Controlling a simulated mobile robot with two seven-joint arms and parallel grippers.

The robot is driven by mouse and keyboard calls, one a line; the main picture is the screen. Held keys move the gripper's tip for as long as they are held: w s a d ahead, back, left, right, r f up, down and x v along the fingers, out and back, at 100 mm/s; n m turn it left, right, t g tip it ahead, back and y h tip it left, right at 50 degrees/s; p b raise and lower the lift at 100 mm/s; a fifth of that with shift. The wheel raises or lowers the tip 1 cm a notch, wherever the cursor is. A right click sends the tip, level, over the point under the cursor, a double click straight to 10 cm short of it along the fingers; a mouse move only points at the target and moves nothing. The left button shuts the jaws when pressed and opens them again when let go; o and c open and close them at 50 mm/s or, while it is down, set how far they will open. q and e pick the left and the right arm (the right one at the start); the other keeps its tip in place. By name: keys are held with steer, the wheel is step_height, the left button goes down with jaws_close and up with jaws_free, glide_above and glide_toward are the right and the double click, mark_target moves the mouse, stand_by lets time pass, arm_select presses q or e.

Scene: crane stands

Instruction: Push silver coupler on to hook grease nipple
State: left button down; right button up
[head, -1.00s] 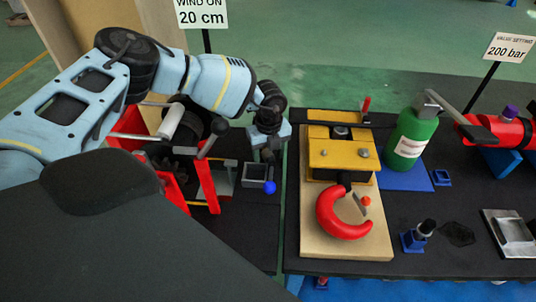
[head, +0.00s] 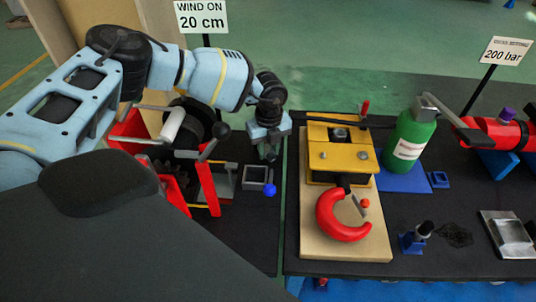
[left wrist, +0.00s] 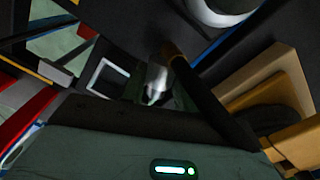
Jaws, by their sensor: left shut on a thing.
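The red crane hook (head: 340,222) hangs from the yellow block (head: 340,150) and lies over a wooden board. A small orange-red cap (head: 365,203) shows beside its grey latch; I cannot make out the grease nipple for sure. My left gripper (head: 268,152) points down left of the board, above a small grey square frame (head: 256,173). In the left wrist view a silvery piece (left wrist: 157,78) sits at the shut fingers; I cannot tell whether it is the coupler. A black-and-silver piece (head: 425,228) stands tilted in a blue holder. My right gripper is not in view.
A red winch frame (head: 207,185) with a crank stands close left of the gripper. A blue ball (head: 270,190) is just below it. A green bottle (head: 410,138) with a grey lever stands right of the block. The front right table is partly clear.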

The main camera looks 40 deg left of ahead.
mark_target(269, 149)
arm_select(q)
step_height(269, 149, up, 7)
steer(key=shift+p, duration=0.35)
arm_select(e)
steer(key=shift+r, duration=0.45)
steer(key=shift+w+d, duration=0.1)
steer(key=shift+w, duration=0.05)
